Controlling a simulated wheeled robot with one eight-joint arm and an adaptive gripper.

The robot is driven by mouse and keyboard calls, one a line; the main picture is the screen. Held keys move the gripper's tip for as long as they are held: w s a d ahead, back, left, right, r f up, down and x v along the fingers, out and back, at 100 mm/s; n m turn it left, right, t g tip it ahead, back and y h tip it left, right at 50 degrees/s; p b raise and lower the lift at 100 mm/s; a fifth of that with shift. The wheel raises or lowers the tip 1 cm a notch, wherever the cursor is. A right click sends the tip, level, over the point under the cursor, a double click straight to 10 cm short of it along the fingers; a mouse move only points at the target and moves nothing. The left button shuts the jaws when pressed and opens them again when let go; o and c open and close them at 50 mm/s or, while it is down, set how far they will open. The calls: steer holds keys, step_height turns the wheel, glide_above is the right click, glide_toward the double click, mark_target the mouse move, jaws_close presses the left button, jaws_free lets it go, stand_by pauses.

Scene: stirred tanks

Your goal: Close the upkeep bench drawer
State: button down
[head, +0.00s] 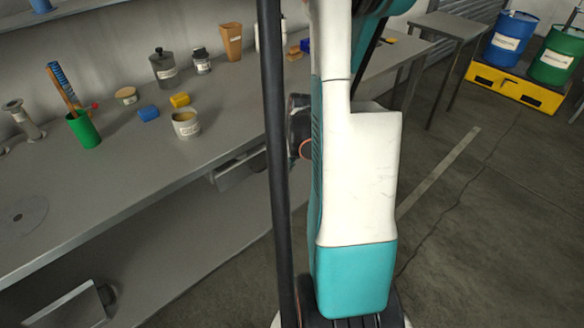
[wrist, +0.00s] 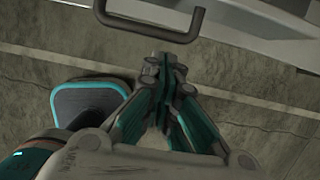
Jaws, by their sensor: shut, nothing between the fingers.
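The upkeep bench (head: 130,200) runs along the left of the head view. Under its top, a grey drawer (head: 240,166) shows beside my arm, partly hidden by it; how far it stands out is hard to tell. In the wrist view, a dark bar handle (wrist: 150,32) on a pale drawer front (wrist: 190,6) is at the top edge. My gripper (wrist: 165,68) is shut and empty, with its fingertips just below the handle in the picture; I cannot tell whether they touch. In the head view my arm hides the gripper.
Another pale panel with a dark handle (head: 68,306) is under the bench at lower left. Bottles, a green cup (head: 84,130), a tin (head: 186,124) and small blocks stand on the bench. Blue and green drums sit on a yellow pallet (head: 515,88) at the back right. The floor at right is clear.

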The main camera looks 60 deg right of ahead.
steer(key=shift+w+d+f, duration=0.1)
steer(key=shift+w, duration=0.3)
steer(key=shift+w+d, duration=0.3)
steer(key=shift+w, duration=0.75)
steer(key=shift+w+d, duration=0.25)
steer(key=shift+w, duration=0.8)
steer(key=shift+s, duration=0.1)
